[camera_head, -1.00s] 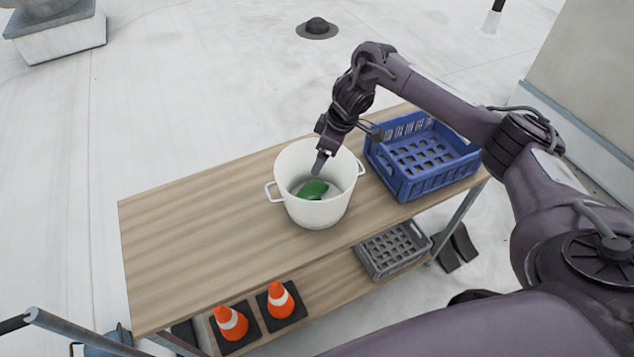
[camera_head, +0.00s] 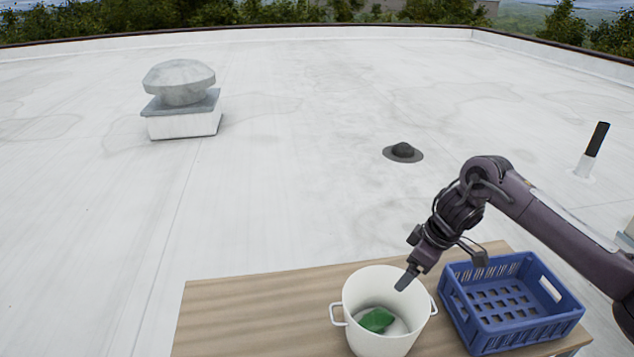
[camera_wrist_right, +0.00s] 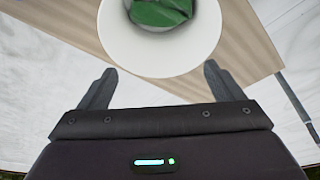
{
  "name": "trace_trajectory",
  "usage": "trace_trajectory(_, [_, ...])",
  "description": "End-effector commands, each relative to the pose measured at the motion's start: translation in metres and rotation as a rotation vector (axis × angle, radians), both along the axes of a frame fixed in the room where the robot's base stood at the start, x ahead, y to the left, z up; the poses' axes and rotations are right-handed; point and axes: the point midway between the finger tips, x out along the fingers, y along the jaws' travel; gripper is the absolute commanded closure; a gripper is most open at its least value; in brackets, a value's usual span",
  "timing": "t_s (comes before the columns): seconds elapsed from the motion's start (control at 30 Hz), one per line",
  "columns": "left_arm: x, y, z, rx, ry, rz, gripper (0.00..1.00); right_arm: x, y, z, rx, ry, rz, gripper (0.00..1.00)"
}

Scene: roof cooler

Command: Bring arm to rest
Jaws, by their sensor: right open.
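My right arm (camera_head: 560,225) comes in from the right in the head view. Its gripper (camera_head: 406,279) is above the right rim of a white two-handled pot (camera_head: 362,287). In the right wrist view the two fingers of the right gripper (camera_wrist_right: 156,86) are wide apart with nothing between them. The pot also shows ahead of the fingers in that view (camera_wrist_right: 158,58). A green object (camera_head: 377,320) lies inside the pot, apart from the gripper. My left gripper is not in view.
The pot stands on a wooden table (camera_head: 250,315). A blue crate (camera_head: 510,305) sits on the table right of the pot. The table's left part is clear. Behind lie an open white roof, a vent (camera_head: 182,98) and a dark low cap (camera_head: 403,152).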

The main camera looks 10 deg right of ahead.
Motion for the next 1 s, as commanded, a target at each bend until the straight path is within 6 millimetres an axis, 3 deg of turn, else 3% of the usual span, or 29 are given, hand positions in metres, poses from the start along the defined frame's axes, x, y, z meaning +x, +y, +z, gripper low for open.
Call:
trace_trajectory(0.07, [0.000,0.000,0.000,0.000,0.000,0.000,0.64,0.000,0.013,-0.008,0.001,-0.016,0.033,0.13])
trace_trajectory(0.17, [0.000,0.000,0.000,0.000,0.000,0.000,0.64,0.001,0.052,-0.029,0.007,-0.077,0.123,0.13])
trace_trajectory(0.3, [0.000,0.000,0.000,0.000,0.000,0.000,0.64,-0.007,0.138,-0.058,0.049,-0.238,0.262,0.13])
trace_trajectory(0.4, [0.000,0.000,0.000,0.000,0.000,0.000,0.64,-0.019,0.194,-0.064,0.089,-0.359,0.295,0.13])
trace_trajectory(0.53, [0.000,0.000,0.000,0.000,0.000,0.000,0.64,-0.040,0.240,-0.057,0.137,-0.477,0.241,0.13])
trace_trajectory(0.63, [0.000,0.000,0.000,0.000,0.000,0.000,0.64,-0.057,0.251,-0.048,0.154,-0.523,0.138,0.13])
trace_trajectory(0.73, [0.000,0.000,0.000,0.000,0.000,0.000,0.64,-0.077,0.243,-0.042,0.148,-0.518,0.000,0.13])
trace_trajectory(1.0, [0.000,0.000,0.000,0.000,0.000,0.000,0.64,-0.139,0.177,-0.052,0.068,-0.342,-0.333,0.13])
